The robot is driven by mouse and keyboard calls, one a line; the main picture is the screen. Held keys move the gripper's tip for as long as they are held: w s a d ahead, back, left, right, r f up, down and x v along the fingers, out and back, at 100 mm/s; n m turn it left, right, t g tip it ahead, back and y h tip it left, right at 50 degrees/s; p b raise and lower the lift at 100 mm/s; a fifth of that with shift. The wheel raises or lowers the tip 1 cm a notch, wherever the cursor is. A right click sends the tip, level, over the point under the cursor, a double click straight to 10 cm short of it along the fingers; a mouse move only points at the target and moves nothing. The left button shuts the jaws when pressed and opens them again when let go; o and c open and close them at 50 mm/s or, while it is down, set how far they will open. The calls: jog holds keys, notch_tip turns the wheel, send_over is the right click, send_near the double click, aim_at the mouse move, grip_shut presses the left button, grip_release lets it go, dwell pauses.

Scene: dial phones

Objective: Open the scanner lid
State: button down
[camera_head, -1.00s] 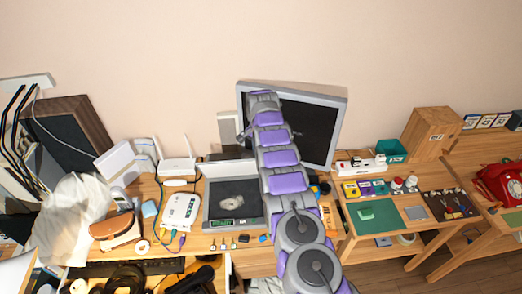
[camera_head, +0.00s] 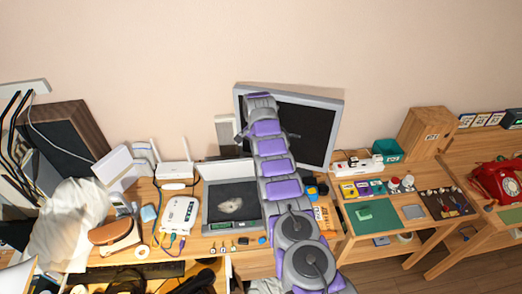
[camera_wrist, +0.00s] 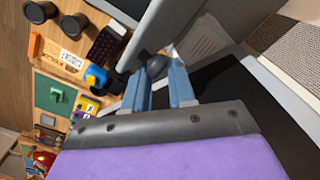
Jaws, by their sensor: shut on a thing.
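A grey flat device (camera_head: 212,219) with a dark bed and a small green display looks like the scanner. A pale oval shape lies on its bed. My arm hides its right part. A pale strip (camera_head: 226,169) runs along its back; I cannot tell whether it is the lid. A large grey-framed dark panel (camera_head: 307,150) stands upright behind. My gripper (camera_wrist: 161,72) shows two blue fingers in the wrist view, at a dark rounded piece (camera_wrist: 156,64) beside a light grey slab (camera_wrist: 158,32). It is shut on that piece, as far as I can see. The head view hides the fingertips.
A white router (camera_head: 175,170) and a white box (camera_head: 179,217) with cables stand left of the grey device. A blue and yellow item (camera_wrist: 97,78) and a green mat (camera_wrist: 53,97) lie to its right. The wall is close behind the panel.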

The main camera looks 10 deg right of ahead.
jog(key=c, duration=1.3)
grip_release()
jog(key=shift+s+a+f, duration=0.2)
jog(key=shift+a+f, duration=0.35)
jog(key=shift+a, duration=0.2)
jog(key=shift+c, duration=0.2)
jog(key=o, duration=0.4)
jog(key=shift+w+a+f, duration=0.1)
jog(key=shift+a, duration=0.15)
jog(key=shift+o, duration=0.2)
jog(key=shift+d, duration=0.4)
jog(key=shift+w+r, duration=0.1)
jog(key=shift+r, duration=0.1)
notch_tip(320, 180, up, 18)
jog(key=p, duration=1.1)
jog(key=shift+w, duration=0.25)
jog(key=shift+f, duration=0.15)
jog(key=shift+s, duration=0.1)
